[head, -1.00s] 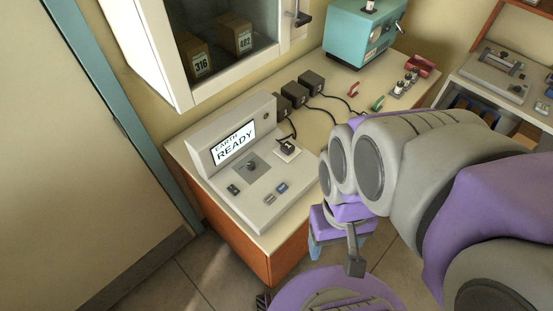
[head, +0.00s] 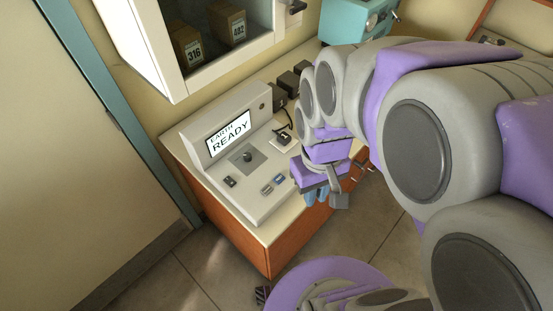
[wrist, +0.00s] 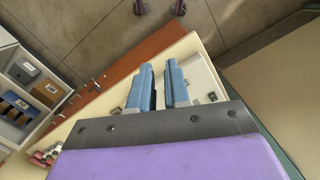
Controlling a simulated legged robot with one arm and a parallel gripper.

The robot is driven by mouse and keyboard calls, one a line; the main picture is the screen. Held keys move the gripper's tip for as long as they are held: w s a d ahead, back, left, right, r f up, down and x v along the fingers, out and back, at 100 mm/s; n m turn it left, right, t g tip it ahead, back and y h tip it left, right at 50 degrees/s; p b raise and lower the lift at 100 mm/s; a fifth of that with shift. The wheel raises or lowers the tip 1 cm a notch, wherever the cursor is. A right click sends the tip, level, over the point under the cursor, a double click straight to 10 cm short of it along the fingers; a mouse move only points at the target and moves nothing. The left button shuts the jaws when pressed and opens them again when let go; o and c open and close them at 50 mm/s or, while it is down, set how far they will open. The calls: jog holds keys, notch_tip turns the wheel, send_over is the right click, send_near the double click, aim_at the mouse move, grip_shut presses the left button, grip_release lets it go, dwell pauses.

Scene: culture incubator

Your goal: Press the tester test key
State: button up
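The tester (head: 255,190) is a pale console on the bench, its upright screen (head: 229,135) reading "EARTH READY". I cannot read key labels. My gripper (head: 316,196) is just right of the panel in the head view, apart from the keys, pointing down. In the wrist view its two blue fingers (wrist: 161,88) stand apart with an empty gap. A pale surface, perhaps the tester, lies beyond them, partly hidden.
The bench (head: 181,153) has an orange front. A white cabinet (head: 165,60) with numbered boxes hangs above. A teal device (head: 345,20) is at the back.

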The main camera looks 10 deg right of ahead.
aim_at(280, 181)
jog(key=w+a+f+n, duration=0.1)
jog(key=w+f, duration=0.1)
jog(key=w, duration=0.4)
jog(key=w+a+f+n+b, duration=0.1)
jog(key=w+f+n, duration=0.1)
jog(key=w, duration=0.4)
jog(key=w+a+f+n+t+b, duration=0.1)
jog(key=w+f+n, duration=0.1)
jog(key=w+f, duration=0.2)
jog(key=shift+w+a+f, duration=0.1)
jog(key=shift+w+a, duration=0.1)
jog(key=shift+w, duration=0.55)
jog(key=shift+w+a, duration=0.2)
jog(key=shift+w, duration=0.55)
grip_shut()
notch_tip(280, 181, down, 14)
jog(key=b, duration=0.3)
jog(key=shift+b, duration=0.4)
jog(key=shift+f, duration=0.1)
jog(key=shift+s+f+p, duration=0.3)
jog(key=shift+f+p, duration=0.15)
jog(key=shift+s+d+f, duration=0.1)
jog(key=shift+s+f, duration=0.15)
jog(key=shift+f, duration=0.1)
jog(key=shift+s, duration=0.1)
notch_tip(280, 181, up, 15)
jog(key=w+p, duration=0.1)
jog(key=p, duration=0.3)
jog(key=shift+w, duration=0.15)
